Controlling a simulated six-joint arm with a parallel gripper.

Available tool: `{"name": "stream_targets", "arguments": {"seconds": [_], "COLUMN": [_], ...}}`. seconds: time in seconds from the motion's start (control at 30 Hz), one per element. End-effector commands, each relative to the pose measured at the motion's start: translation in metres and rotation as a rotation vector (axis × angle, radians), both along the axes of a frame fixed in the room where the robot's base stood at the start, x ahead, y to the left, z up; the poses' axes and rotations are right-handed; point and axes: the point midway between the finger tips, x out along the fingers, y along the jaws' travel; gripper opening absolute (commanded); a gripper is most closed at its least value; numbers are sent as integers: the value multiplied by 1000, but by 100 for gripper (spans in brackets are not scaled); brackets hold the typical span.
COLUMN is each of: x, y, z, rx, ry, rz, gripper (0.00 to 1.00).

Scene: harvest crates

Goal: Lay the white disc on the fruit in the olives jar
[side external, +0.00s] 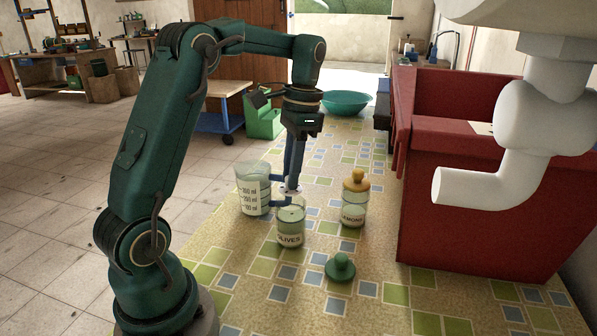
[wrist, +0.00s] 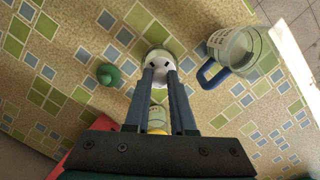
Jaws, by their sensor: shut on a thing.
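My gripper (side external: 291,186) points down just above the glass olives jar (side external: 290,228), which stands open and upright on the tiled surface. It is shut on the white disc (side external: 284,191), whose pale face with dark spots shows at the fingertips in the wrist view (wrist: 158,58). The disc is over the jar's mouth, at or slightly above the rim; I cannot tell whether it touches. In the wrist view my gripper (wrist: 160,68) and the disc cover most of the jar. The fruit inside cannot be made out clearly.
A measuring jug (side external: 252,188) with a blue handle (wrist: 208,76) stands close left of the jar. A second labelled jar (side external: 353,207) with a yellow lid (side external: 356,181) stands to the right. A green knobbed lid (side external: 340,268) lies in front. A red chest (side external: 470,215) bounds the right.

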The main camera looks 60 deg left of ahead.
Motion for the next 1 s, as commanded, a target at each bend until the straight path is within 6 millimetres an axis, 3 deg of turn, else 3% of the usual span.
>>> {"name": "stream_targets", "arguments": {"seconds": [0.6, 1.0], "x": [0, 0], "y": [0, 0], "z": [-30, -38], "rx": [-1, 0], "ry": [1, 0], "rz": [1, 1], "gripper": [0, 0]}}
